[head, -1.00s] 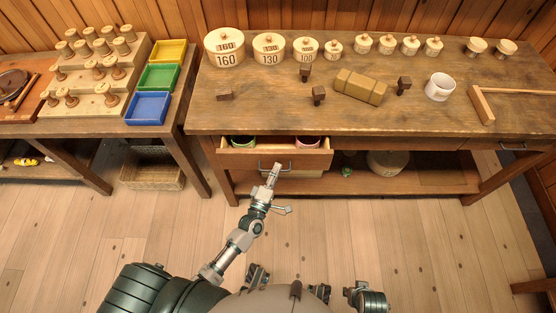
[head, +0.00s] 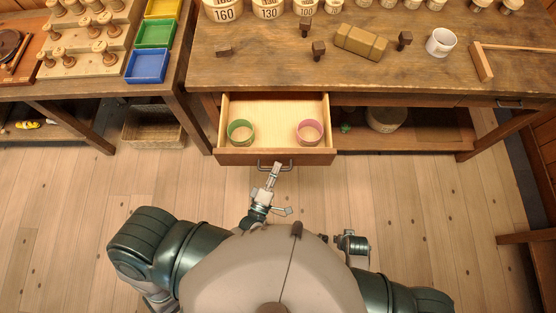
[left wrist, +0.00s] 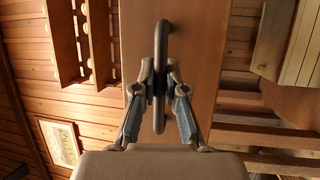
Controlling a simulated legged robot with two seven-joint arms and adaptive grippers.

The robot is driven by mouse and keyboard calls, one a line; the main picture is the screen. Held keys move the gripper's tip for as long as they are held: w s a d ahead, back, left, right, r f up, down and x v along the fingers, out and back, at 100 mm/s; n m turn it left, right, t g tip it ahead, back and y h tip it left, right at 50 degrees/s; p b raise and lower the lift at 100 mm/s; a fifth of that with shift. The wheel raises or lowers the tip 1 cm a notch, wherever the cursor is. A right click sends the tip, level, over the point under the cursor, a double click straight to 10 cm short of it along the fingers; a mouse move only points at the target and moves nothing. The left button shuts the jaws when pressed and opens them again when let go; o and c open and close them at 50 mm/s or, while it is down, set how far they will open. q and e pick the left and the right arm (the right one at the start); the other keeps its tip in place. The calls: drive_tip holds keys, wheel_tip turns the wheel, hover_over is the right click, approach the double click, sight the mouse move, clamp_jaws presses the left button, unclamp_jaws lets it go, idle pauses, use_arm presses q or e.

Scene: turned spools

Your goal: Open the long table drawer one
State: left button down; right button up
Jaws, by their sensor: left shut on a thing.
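The long table's left drawer (head: 274,116) stands pulled well out, with its pale interior showing. A green ring-shaped bowl (head: 241,132) sits in its left part and a pink one (head: 309,132) in its right part. My left gripper (head: 275,168) is at the drawer's dark handle (head: 260,165). In the left wrist view my left gripper (left wrist: 160,84) has its two fingers shut on the handle bar (left wrist: 163,40), one on each side, in front of the wooden drawer front (left wrist: 195,65). My right gripper cannot be made out in the head view.
The long table (head: 270,65) holds dark wooden blocks, a tan bundle (head: 361,42), a white mug (head: 440,42) and a wooden mallet (head: 482,62). A basket (head: 155,128) stands at left. The floor before the drawer is clear.

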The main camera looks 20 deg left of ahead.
use_arm(q)
drive_tip(key=shift+a+f, duration=0.2)
drive_tip(key=shift+a, duration=0.15)
drive_tip(key=c, duration=1.2)
unclamp_jaws()
drive_tip(key=shift+a, duration=0.3)
drive_tip(key=v, duration=1.2)
drive_tip(key=shift+d, duration=0.1)
